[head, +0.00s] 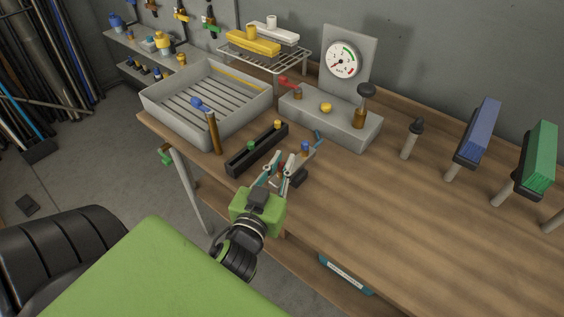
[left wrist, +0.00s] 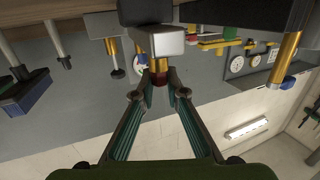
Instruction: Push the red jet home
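In the head view only a small patch of red shows between the fingers. My left gripper (head: 283,168) is at the bench's front edge, beside a small grey fixture (head: 314,158) with a blue-topped part (head: 305,147). My right gripper is not in view.
A black rack (head: 240,160) holding a green and a yellow piece stands just left of the gripper. Behind are a grey slatted tray (head: 178,127) and a grey test block (head: 340,128) with a gauge (head: 342,60). Blue (head: 478,132) and green brushes (head: 538,160) stand right. The bench's right front is clear.

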